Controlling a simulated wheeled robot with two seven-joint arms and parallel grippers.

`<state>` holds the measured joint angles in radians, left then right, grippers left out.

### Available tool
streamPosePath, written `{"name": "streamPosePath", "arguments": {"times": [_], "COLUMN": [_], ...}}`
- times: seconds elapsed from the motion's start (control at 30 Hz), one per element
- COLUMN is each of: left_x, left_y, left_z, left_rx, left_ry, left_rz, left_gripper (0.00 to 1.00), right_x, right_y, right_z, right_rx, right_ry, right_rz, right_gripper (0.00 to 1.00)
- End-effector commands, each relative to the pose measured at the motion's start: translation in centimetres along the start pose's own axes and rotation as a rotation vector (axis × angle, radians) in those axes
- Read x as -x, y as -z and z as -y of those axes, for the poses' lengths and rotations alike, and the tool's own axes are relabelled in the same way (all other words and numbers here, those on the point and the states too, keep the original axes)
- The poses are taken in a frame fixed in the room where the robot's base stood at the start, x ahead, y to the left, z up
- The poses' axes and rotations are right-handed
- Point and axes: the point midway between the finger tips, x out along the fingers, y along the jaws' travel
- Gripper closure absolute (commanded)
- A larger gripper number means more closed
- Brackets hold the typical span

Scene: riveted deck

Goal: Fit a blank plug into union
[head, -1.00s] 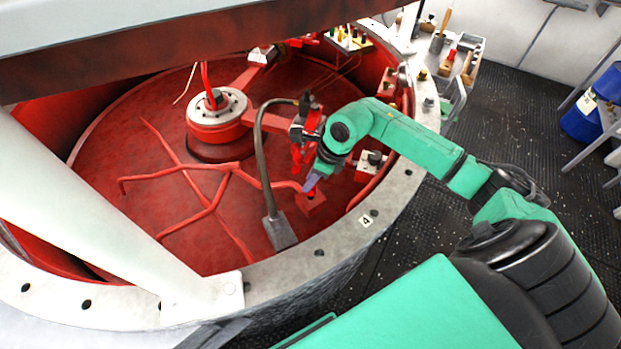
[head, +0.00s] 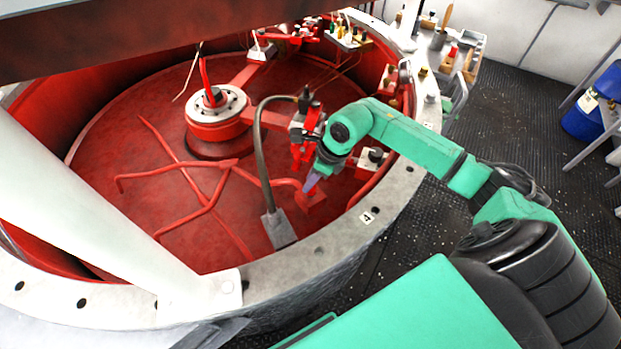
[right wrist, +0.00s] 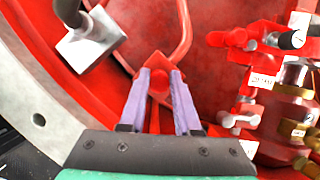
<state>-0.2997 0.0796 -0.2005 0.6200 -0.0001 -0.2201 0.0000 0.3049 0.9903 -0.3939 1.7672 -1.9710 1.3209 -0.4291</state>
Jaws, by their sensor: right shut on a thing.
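My right gripper (head: 312,184) is low inside the red drum, its pale violet fingers pointing down at a small red block at the end of a red pipe. This block, which looks like the union (head: 314,201), sits on the red floor. In the right wrist view the fingers (right wrist: 160,76) close on a small red piece, likely the blank plug (right wrist: 157,84). The piece is in line with the red block behind it. Red on red hides whether the piece is seated or only touching. My left gripper is not in view.
A grey bent pipe with a square foot (head: 279,230) stands left of the gripper. A red valve group (right wrist: 295,90) is close on the right in the wrist view. The pale flange rim (head: 290,268) curves around the front. A red hub (head: 217,112) stands farther back.

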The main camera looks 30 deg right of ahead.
Motion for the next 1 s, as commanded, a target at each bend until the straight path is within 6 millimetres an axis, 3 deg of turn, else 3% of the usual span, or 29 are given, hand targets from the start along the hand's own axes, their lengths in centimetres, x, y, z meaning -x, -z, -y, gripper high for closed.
{"name": "streamPosePath", "arguments": {"times": [1.0], "left_x": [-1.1], "left_y": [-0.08], "left_z": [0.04], "left_rx": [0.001], "left_ry": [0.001], "left_rz": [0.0], "left_gripper": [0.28], "right_x": [-0.93], "right_y": [0.34], "right_z": [0.04], "right_rx": [0.0], "right_ry": [0.001], "right_rz": [0.0], "right_gripper": [1.0]}}
